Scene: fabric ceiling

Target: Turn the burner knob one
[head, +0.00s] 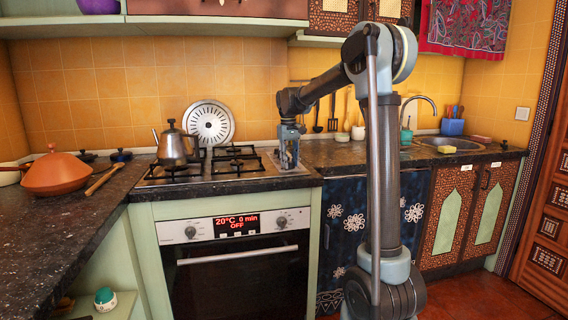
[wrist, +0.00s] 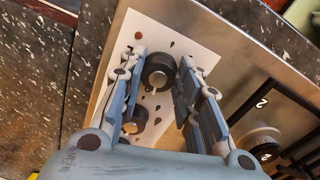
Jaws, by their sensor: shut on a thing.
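My gripper (wrist: 163,62) points down over the right end of the steel hob (wrist: 236,58). In the wrist view its two fingers stand either side of a round dark burner knob (wrist: 158,72) on a white panel, and it is shut on that knob. A second dark knob (wrist: 135,122) sits nearer the palm, partly covered by the gripper. No number is readable on either knob. In the head view my gripper (head: 289,152) is at the hob's right edge and hides the knobs.
Black pan grates (head: 238,160) stand left of my gripper, with a kettle (head: 174,145) on the hob. An oven (head: 237,255) is below. An orange lidded pot (head: 55,172) and a wooden spoon (head: 103,179) lie left. Dark counter (head: 350,155) is mostly free on the right.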

